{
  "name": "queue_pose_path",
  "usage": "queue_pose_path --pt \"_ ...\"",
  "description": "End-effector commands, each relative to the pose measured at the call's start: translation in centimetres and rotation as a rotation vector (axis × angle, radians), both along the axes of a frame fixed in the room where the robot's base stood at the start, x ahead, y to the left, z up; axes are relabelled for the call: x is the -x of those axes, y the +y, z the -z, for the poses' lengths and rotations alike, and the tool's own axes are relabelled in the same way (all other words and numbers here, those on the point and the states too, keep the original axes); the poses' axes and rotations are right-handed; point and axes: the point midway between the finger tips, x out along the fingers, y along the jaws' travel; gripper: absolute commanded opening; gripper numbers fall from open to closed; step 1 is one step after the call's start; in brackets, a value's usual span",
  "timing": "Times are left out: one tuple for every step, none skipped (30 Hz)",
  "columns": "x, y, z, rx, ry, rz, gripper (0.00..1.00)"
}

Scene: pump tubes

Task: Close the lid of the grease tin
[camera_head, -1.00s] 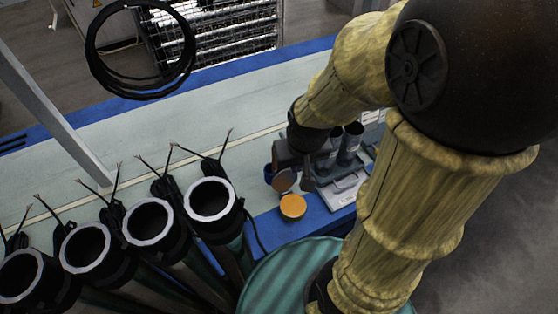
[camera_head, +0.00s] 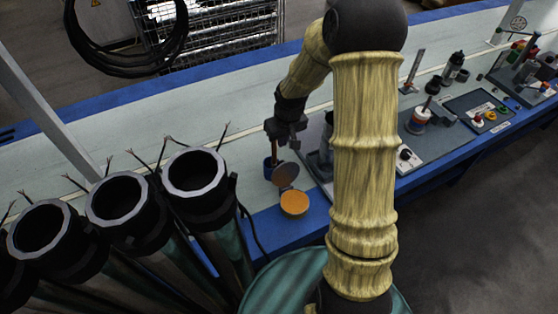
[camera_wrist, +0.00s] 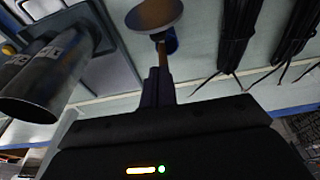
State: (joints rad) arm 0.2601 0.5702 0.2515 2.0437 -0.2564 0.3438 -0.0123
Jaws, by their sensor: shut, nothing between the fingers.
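The grease tin (camera_head: 294,203) stands on the blue front edge of the bench, its round orange-brown contents showing.
A blue pot (camera_head: 268,170) with a brown handle stands just behind the lid. Grey metal cylinders (camera_wrist: 40,80) stand close beside my gripper. Black-topped tubes (camera_head: 195,178) crowd the left front. The bench surface (camera_head: 180,110) behind is mostly clear.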

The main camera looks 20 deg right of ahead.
Motion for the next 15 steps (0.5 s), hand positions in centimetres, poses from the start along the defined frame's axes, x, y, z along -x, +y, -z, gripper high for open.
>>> queue_pose_path --pt "-0.22 -0.06 0.30 -0.002 -0.001 0.000 0.00" --pt "-0.28 -0.07 0.30 -0.002 -0.002 -0.001 0.00" --pt "-0.29 -0.08 0.26 -0.002 -0.002 -0.001 0.00" --pt "-0.28 -0.08 0.22 -0.002 -0.002 -0.001 0.00" --pt "-0.27 -0.08 0.19 -0.002 -0.002 -0.001 0.00" --pt "-0.25 -0.09 0.18 -0.002 -0.002 -0.001 0.00" --pt "-0.24 -0.08 0.19 -0.002 -0.001 -0.001 0.00" --pt "-0.24 -0.06 0.18 -0.002 -0.001 -0.001 0.00" --pt "-0.23 -0.02 0.19 -0.002 -0.001 -0.002 0.00" --pt "-0.23 0.01 0.22 -0.002 -0.001 -0.002 0.00" --pt "-0.25 0.06 0.26 -0.001 -0.001 -0.003 0.00" --pt "-0.26 0.14 0.39 -0.002 -0.001 -0.005 0.00" --pt "-0.28 0.16 0.53 -0.002 0.000 -0.005 0.00" --pt "-0.31 0.18 0.72 -0.002 0.000 -0.005 0.00" --pt "-0.35 0.21 1.07 -0.002 0.001 -0.005 0.00"
